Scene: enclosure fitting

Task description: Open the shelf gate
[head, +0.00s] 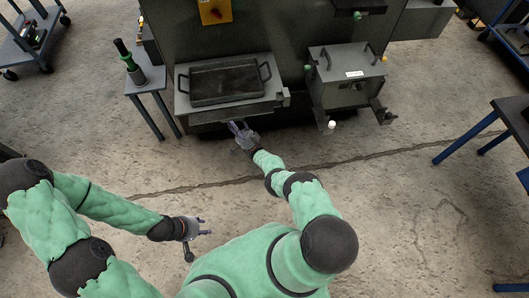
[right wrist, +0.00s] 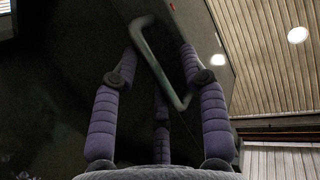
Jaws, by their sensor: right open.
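A grey shelf (head: 181,104) juts from the dark machine and carries a black tray (head: 225,82) with two side handles. I cannot make out the gate clearly; the shelf's front edge is partly hidden behind my right gripper. My right gripper (head: 239,130) is at this front edge, slightly below it in the picture. In the right wrist view its fingers (right wrist: 161,70) are spread, with a dark bent bar handle (right wrist: 154,62) showing between them. I cannot tell whether they touch it. My left gripper (head: 200,229) is open and empty over the floor, away from the shelf.
A small side table (head: 150,80) with a green-handled tool (head: 127,58) stands left of the shelf. A grey box unit (head: 345,75) with handles is mounted to its right. A blue-legged table (head: 500,125) is at far right. The floor between is clear.

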